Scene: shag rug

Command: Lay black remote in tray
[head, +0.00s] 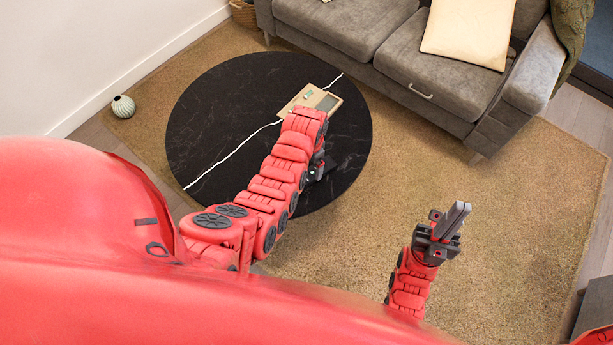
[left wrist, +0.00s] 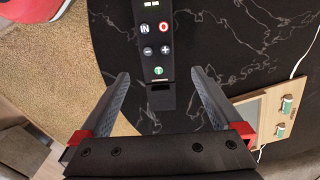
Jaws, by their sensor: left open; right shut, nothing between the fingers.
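The black remote (left wrist: 156,45) with white, red and green buttons lies on the round black table (head: 215,125), in the upper middle of the left wrist view. My left gripper (left wrist: 159,78) is open, and the near end of the remote shows between its fingertips; I cannot tell the height gap. In the head view my left gripper (head: 318,166) is mostly behind its own arm, and the remote is hidden there. The wooden tray (head: 293,102) is on the table beyond the left arm; its edge also shows in the left wrist view (left wrist: 248,112). My right gripper (head: 458,217) is shut and empty above the rug.
Small green-and-white items (left wrist: 287,104) lie in the tray. A grey sofa (head: 345,30) with a cream cushion (head: 468,30) stands behind. The rug (head: 500,185) at right is clear.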

